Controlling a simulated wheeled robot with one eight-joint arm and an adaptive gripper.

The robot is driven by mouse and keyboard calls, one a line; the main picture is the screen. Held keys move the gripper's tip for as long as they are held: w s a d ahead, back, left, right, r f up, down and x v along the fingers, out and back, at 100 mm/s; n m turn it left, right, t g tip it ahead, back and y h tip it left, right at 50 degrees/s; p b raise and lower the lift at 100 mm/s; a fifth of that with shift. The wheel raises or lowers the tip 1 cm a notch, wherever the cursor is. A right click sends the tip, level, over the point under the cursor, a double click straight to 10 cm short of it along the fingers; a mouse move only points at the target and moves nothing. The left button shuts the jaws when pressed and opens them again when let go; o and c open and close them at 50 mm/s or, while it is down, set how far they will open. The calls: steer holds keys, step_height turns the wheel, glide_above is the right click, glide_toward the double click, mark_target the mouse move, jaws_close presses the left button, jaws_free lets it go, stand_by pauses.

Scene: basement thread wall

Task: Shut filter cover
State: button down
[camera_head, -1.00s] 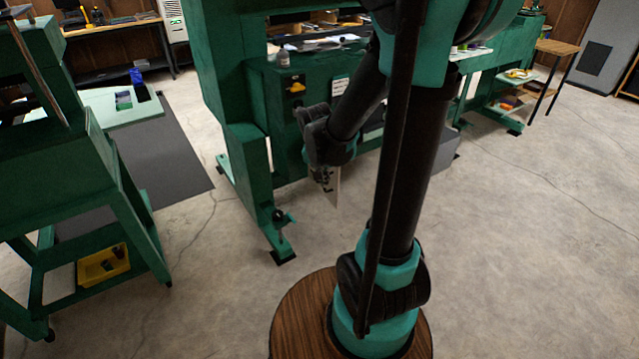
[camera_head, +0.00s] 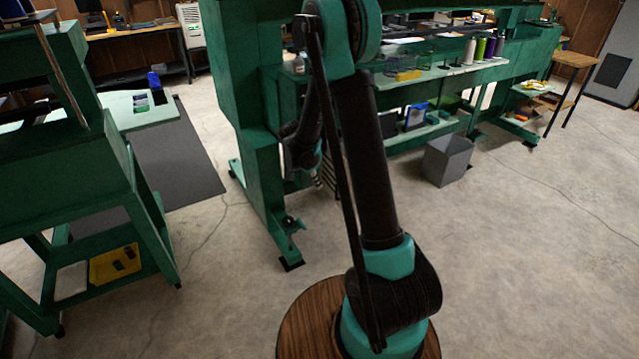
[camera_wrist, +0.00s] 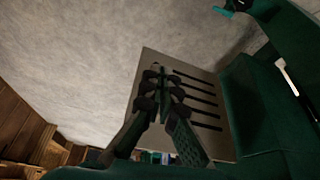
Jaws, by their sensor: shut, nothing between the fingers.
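The filter cover appears to be a pale flat panel with several dark slots. It fills the middle of the wrist view (camera_wrist: 203,93) and stands out from a green machine body. In the head view only a small striped part of it (camera_head: 331,172) shows beside my arm. My gripper (camera_wrist: 157,72) is shut and empty, with its fingertips in front of the panel's slotted face. I cannot tell whether they touch it. In the head view my gripper (camera_head: 318,181) is small and partly hidden behind my own arm.
A green machine frame (camera_head: 253,150) stands beside my gripper, its foot (camera_head: 290,240) on the floor. A grey bin (camera_head: 448,160) stands to the right. A green cart with a yellow tray (camera_head: 115,263) is at left. Open concrete floor lies at right.

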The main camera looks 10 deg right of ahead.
steer(key=w+d+f, duration=0.3)
steer(key=d+f, duration=0.3)
steer(key=f, duration=0.1)
stand_by(0.3)
steer(key=shift+d, duration=0.15)
